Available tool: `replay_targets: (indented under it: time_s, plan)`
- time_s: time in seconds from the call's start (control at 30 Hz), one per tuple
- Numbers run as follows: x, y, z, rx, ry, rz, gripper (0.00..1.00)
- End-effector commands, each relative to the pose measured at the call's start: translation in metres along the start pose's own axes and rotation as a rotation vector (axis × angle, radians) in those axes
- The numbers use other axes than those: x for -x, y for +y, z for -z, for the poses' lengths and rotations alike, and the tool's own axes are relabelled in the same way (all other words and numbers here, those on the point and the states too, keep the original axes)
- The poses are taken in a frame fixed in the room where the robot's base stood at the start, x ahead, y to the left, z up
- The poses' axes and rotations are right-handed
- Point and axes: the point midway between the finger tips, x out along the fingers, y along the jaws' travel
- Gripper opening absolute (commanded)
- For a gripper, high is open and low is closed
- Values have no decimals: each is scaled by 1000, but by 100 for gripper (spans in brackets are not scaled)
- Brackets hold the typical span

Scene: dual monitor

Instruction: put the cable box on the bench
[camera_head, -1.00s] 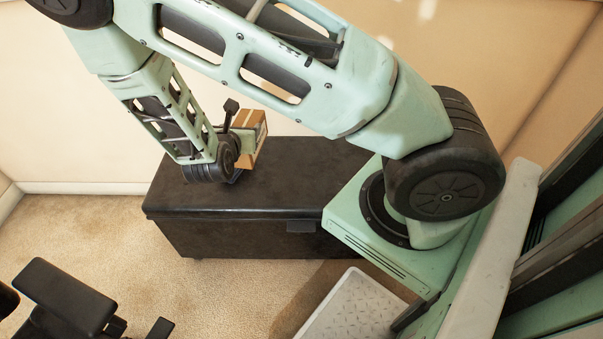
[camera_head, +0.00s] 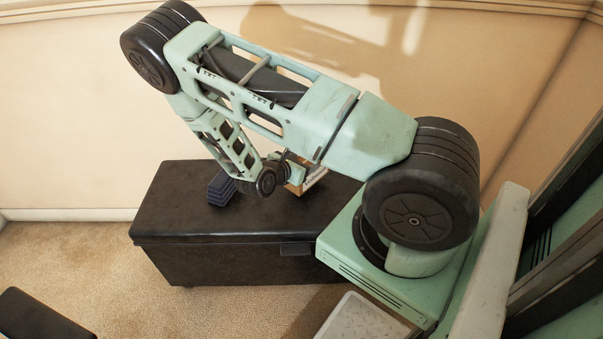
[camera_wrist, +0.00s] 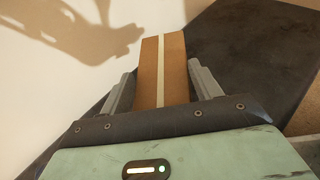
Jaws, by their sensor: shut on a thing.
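The cable box is a brown cardboard box (camera_head: 316,181) with a pale stripe of tape. It shows in the head view, partly behind my arm, and in the wrist view (camera_wrist: 152,72). My gripper (camera_wrist: 160,82) is shut on it, a finger at each side. The bench is a long, dark, leather-like chest (camera_head: 180,215) by the wall. Its dark top also shows in the wrist view (camera_wrist: 250,65). The box is over the right part of the bench top in the head view. I cannot tell whether it touches the top.
A dark blue ridged object (camera_head: 221,188) stands on the bench, left of my gripper. A pale wall (camera_head: 70,120) rises behind the bench. A black flat thing (camera_head: 40,315) is at the lower left. The bench top's front left part is clear.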

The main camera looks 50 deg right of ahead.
Motion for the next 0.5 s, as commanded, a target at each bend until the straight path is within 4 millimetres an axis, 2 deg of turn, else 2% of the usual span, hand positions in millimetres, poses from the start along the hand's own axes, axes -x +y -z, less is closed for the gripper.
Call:
replay_targets:
  time_s: [0.27, 0.5]
  plan:
    - [-13, -1, 32, 0, 0, 0, 26]
    - [-13, -1, 32, -1, -1, -1, 26]
